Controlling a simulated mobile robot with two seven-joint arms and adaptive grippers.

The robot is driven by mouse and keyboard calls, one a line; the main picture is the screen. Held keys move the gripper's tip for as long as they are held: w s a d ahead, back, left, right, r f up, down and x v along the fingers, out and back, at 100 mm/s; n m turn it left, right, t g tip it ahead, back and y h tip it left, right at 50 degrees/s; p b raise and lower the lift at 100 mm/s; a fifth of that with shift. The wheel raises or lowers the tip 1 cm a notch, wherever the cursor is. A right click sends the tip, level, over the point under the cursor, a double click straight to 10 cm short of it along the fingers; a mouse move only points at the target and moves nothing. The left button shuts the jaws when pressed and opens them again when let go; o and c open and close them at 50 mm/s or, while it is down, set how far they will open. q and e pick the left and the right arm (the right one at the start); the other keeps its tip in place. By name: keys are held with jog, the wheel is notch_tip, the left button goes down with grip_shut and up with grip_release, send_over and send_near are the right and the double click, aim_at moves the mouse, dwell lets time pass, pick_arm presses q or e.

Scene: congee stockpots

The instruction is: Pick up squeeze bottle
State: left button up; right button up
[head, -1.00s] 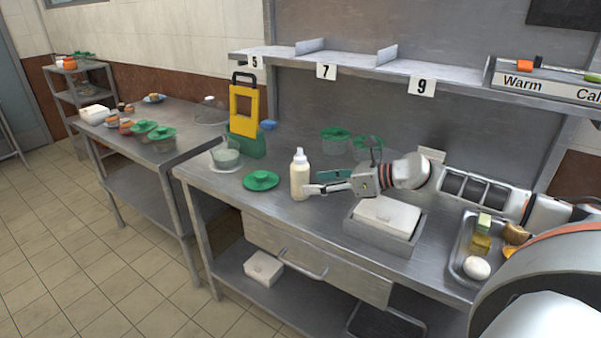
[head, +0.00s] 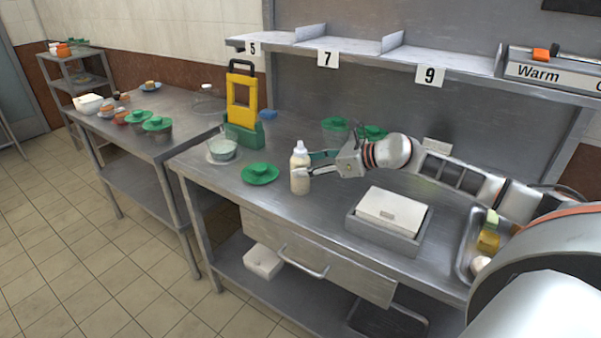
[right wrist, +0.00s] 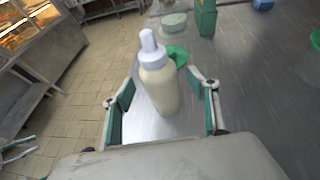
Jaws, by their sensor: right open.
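The squeeze bottle (head: 300,170), cream-coloured with a white nozzle cap, stands upright on the steel worktable. My right gripper (head: 312,163) is at the bottle from the right, its fingers reaching to either side of it. In the right wrist view the bottle (right wrist: 159,85) stands between the open green-padded fingers of the right gripper (right wrist: 163,112), with gaps visible on both sides. My left gripper is not in view.
A green lid (head: 260,174) lies left of the bottle, with a glass bowl (head: 222,149) and a yellow-green stand (head: 243,108) behind. A grey tray with a white box (head: 392,209) sits to the right. A numbered shelf (head: 365,62) runs above.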

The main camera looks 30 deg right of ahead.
jog(key=shift+x, duration=1.4)
jog(key=c, duration=0.9)
jog(key=shift+o, duration=0.2)
jog(key=shift+r, duration=0.1)
